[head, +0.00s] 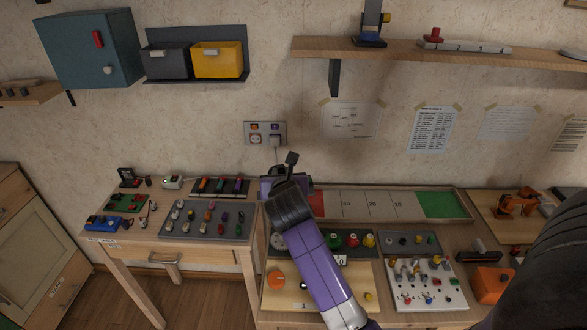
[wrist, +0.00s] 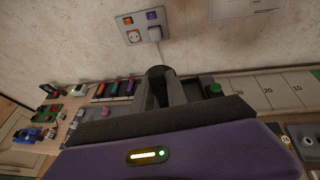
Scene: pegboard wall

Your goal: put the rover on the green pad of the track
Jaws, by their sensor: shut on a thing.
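The track (head: 370,206) is a long wood-framed board with a red end, numbered pale sections and a green pad (head: 440,205) at its right end. My gripper (head: 291,168) is over the left end of the track, far from the green pad. In the wrist view, my gripper (wrist: 163,92) is shut on a dark, round-topped thing (wrist: 158,73). It is mostly hidden by the fingers, and I cannot tell for sure that it is the rover. No other rover shows clearly. The pale numbered sections (wrist: 268,88) are right of the fingers in the wrist view.
A wall socket (head: 265,133) with a plugged-in cord is just behind my gripper. A shelf (head: 470,52) hangs above the track. Button panels (head: 410,243) and a switch board (head: 425,285) stand in front of it. An orange device (head: 515,203) is right of the green pad.

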